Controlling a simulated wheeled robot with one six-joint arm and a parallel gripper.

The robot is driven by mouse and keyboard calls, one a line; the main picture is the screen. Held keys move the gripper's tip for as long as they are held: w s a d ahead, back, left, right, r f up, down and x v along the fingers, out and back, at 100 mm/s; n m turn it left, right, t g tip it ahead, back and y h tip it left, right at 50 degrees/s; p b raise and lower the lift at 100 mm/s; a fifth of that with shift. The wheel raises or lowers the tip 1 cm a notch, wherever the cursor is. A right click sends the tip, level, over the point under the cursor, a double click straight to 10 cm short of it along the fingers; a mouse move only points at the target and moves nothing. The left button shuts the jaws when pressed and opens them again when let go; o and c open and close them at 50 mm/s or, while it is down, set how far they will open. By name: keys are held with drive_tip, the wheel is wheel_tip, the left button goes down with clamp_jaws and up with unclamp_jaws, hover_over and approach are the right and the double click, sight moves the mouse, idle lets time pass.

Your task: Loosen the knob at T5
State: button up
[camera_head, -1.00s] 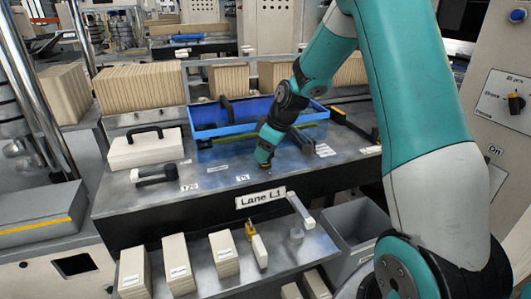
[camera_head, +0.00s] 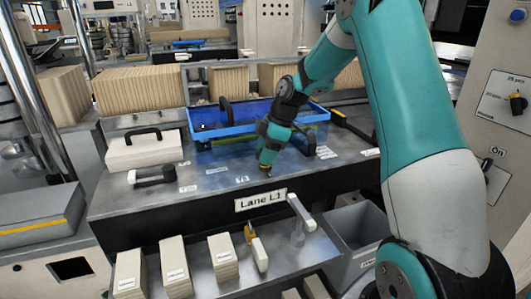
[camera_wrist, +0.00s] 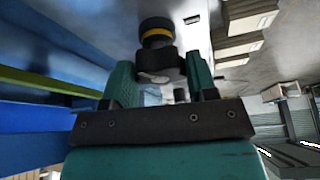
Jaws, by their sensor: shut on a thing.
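The knob (camera_wrist: 158,62) is a dark round piece with a yellow ring, seen at the top middle of the wrist view between my fingers. My gripper (camera_wrist: 160,75) is shut on it, one teal finger on each side. In the head view my gripper (camera_head: 266,168) points down at the front of the grey bench top, right of a small label (camera_head: 242,180). The knob there is mostly hidden by the gripper; only a small yellowish bit shows below it. I cannot read a T5 label clearly.
A blue tray (camera_head: 215,131) lies just behind my gripper. A black-and-white handle (camera_head: 153,177) and a pale box with a black grip (camera_head: 143,152) are to the left. Below the bench edge, a shelf holds several pale blocks (camera_head: 222,258) and an upright white-topped lever (camera_head: 300,212).

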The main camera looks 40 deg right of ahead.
drive_tip(key=shift+s+f, duration=0.15)
drive_tip(key=shift+f, duration=0.1)
drive_tip(key=o, duration=0.9)
drive_tip(key=shift+r, duration=0.15)
drive_tip(key=shift+d+r, duration=0.15)
drive_tip(key=shift+r, duration=0.35)
drive_tip(key=v, duration=1.6)
drive_tip(key=shift+d+r, duration=0.1)
drive_tip(key=shift+r, duration=0.05)
